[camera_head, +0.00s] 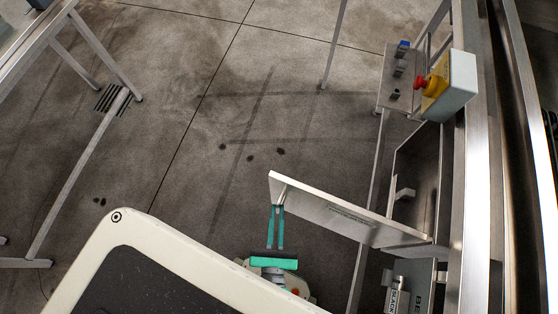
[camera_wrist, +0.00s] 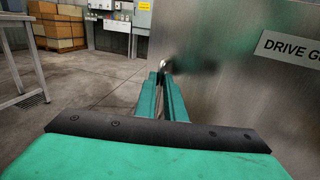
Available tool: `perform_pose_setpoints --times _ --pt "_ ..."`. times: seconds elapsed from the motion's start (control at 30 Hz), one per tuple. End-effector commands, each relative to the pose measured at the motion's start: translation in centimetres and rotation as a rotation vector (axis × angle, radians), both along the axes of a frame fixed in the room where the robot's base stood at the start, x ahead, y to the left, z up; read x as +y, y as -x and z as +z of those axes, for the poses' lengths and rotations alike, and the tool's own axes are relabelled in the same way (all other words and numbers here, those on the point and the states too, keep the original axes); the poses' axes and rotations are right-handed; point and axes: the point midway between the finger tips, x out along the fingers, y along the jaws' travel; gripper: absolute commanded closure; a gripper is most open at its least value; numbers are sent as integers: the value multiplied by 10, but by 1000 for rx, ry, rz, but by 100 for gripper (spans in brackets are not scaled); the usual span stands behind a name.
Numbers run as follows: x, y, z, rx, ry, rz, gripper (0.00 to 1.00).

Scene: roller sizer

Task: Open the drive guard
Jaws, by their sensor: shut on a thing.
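The drive guard (camera_head: 345,212) is a flat metal panel, swung out from the machine's side at an angle, with its far end near the machine on the right. In the wrist view the guard (camera_wrist: 245,85) fills the right side, with a cut-off "DRIVE G" label (camera_wrist: 290,48). My gripper (camera_head: 277,208) is at the guard's free end, on its near face. In the wrist view its green fingers (camera_wrist: 164,76) are close together at a small shiny handle (camera_wrist: 164,64) on the guard. The fingers partly hide the handle, so the exact grip is unclear.
An open housing (camera_head: 417,180) shows behind the guard. A control box (camera_head: 449,86) with a red button (camera_head: 421,82) is mounted above it on the machine frame. A metal-legged table (camera_head: 75,65) stands at left. The floor between is clear. Stacked boxes (camera_wrist: 58,28) stand far back.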

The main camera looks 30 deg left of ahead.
Motion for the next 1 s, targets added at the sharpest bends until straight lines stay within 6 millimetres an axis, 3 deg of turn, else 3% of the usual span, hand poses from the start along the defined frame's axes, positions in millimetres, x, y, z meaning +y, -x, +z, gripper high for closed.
perform_pose_setpoints --times 0.03,0.2,0.23,0.3,0.73,1.0 --pt "-13 -3 -3 1 9 -25 100" --pt "-13 -3 -4 1 10 -25 100" --pt "-12 -3 -4 1 10 -25 86" --pt "-12 -2 -4 1 10 -23 72" --pt "-7 1 -2 -1 5 -12 72" --pt "-22 37 -3 4 7 -11 72"
